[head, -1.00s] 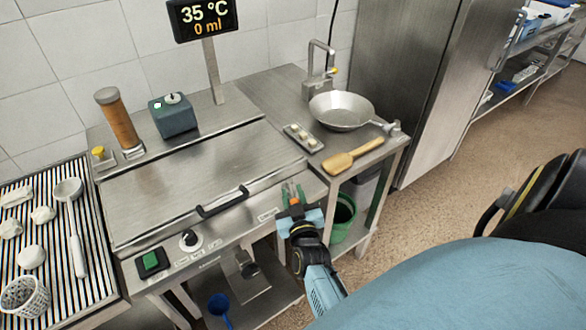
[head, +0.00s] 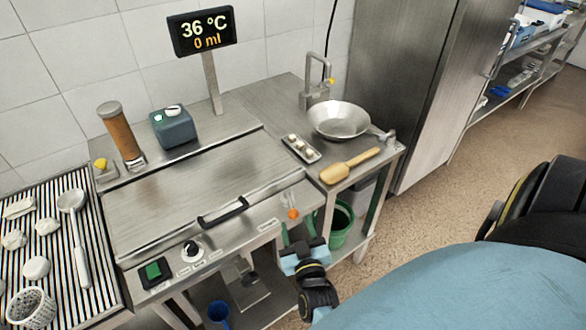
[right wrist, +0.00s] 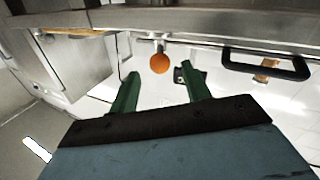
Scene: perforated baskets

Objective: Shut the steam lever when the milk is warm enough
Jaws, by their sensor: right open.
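The display (head: 203,31) on a post reads 36 °C and 0 ml. A small lever with an orange knob (head: 293,213) sits at the right end of the steel unit's front panel. It looks like the steam lever, but its label is not readable. My right gripper (head: 297,233) is open and empty just below and in front of the knob, apart from it. In the right wrist view the orange knob (right wrist: 160,63) shows beyond and between the green fingers. No milk is seen. My left gripper is not in view.
A black handle (head: 223,212), a round dial (head: 192,250) and a green switch (head: 153,271) are on the unit's front. A green bucket (head: 341,222) stands below.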

